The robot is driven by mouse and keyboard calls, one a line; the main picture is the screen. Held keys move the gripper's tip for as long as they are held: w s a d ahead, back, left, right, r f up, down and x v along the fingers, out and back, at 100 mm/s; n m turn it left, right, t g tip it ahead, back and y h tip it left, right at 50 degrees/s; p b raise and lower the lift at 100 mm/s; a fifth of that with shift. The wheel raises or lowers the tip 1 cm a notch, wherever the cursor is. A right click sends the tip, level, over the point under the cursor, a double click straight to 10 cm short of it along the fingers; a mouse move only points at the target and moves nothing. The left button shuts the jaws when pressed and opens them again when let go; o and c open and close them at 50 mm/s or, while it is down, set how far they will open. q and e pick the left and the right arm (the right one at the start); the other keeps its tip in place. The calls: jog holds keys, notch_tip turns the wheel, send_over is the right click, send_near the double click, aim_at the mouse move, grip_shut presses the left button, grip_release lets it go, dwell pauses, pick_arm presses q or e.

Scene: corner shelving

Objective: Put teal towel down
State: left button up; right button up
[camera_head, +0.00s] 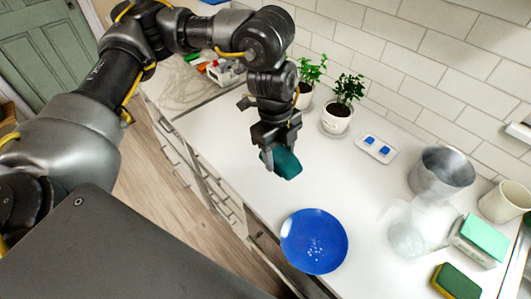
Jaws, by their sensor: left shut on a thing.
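My left gripper points down and is shut on the towel. The towel looks small and bunched. The gripper hides part of it. I cannot tell whether its lower edge touches the counter. My right gripper is not in the view.
The white counter (378,202) holds a blue plate (314,241), two potted plants, a tray with blue pieces (376,147), a metal pot (441,172), a clear vessel (408,236) and sponges (456,282). Counter between towel and plate is clear.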

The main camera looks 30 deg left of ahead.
pick_arm(q)
jog(key=shift+w+a+f, duration=0.1)
jog(key=shift+w+a, duration=0.2)
jog(key=w+a+f+p, duration=0.1)
jog(key=w+a+f, duration=0.3)
jog(key=w+a+f+p, duration=0.2)
jog(key=w+a+f, duration=0.2)
jog(key=w+f, duration=0.1)
jog(key=shift+w+a, duration=0.15)
jog(key=shift+w, duration=0.1)
notch_tip(320, 180, down, 3)
jog(key=shift+w+a+f+p, duration=0.1)
jog(key=shift+a+f+p, duration=0.1)
jog(key=shift+p, duration=0.3)
jog(key=shift+w+f, duration=0.1)
jog(key=shift+f, duration=0.1)
jog(key=shift+f, duration=0.1)
jog(key=o, duration=0.9)
